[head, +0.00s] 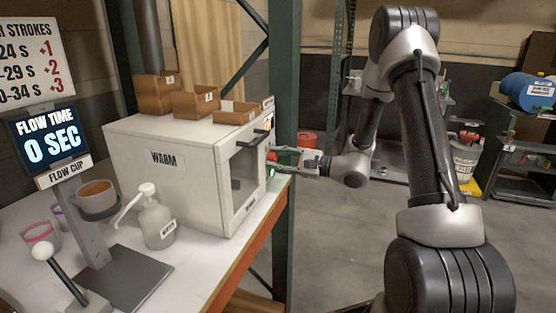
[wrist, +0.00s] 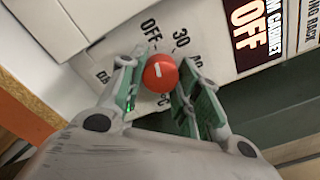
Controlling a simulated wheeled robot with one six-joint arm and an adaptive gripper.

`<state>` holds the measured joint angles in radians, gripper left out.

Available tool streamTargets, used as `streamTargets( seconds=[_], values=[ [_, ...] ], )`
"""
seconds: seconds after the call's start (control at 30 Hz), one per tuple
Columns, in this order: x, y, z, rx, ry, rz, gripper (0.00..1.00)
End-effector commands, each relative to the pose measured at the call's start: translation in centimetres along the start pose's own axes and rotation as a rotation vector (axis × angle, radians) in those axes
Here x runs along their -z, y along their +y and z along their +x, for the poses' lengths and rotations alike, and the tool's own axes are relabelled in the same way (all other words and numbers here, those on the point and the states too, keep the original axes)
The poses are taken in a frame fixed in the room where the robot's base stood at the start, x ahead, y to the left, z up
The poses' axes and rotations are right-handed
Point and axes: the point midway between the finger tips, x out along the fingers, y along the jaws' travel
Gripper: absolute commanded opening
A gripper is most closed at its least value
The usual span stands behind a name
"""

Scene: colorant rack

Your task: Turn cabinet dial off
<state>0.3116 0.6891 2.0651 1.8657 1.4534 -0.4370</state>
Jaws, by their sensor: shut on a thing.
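The white warm cabinet (head: 170,160) stands on the bench in the head view, its glass door facing right. Its round red dial (wrist: 160,72) shows in the wrist view, with a short white mark on its face. Printed labels around it include "OFF" (wrist: 150,29) and "30" (wrist: 181,40); other labels are partly hidden by the fingers. I cannot tell exactly which label the mark points to. My gripper (head: 279,160) is at the cabinet's right side, with one finger on each side of the dial, shut on it.
A flow cup stand (head: 92,230), a pump bottle (head: 157,222) and small brown boxes (head: 195,103) on the cabinet are left of my arm. A green rack post (head: 284,60) rises close behind my gripper.

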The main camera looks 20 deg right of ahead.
Motion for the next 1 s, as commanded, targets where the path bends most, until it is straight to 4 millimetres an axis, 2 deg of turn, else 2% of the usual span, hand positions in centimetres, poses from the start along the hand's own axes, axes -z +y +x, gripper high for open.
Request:
streamTargets(
  seconds=[0.23, 0.27, 0.37, 0.67, 0.77, 0.87, 1.0],
  values=[
    [0.1, 0.1, -0.1, -0.002, 0.002, 0.0, 0.09],
    [0.1, 0.1, -0.1, -0.002, 0.002, 0.0, 0.36],
    [0.1, 0.1, 0.0, -0.001, 0.002, 0.001, 0.55],
    [0.0, 0.0, -0.1, -0.001, 0.001, 0.001, 0.55],
    [0.1, 0.0, -0.6, 0.0, 0.002, 0.001, 0.55],
    [0.1, -0.1, -2.0, 0.002, 0.004, 0.0, 0.55],
    [0.1, -0.1, -5.2, 0.003, 0.005, 0.001, 0.55]
  ],
)
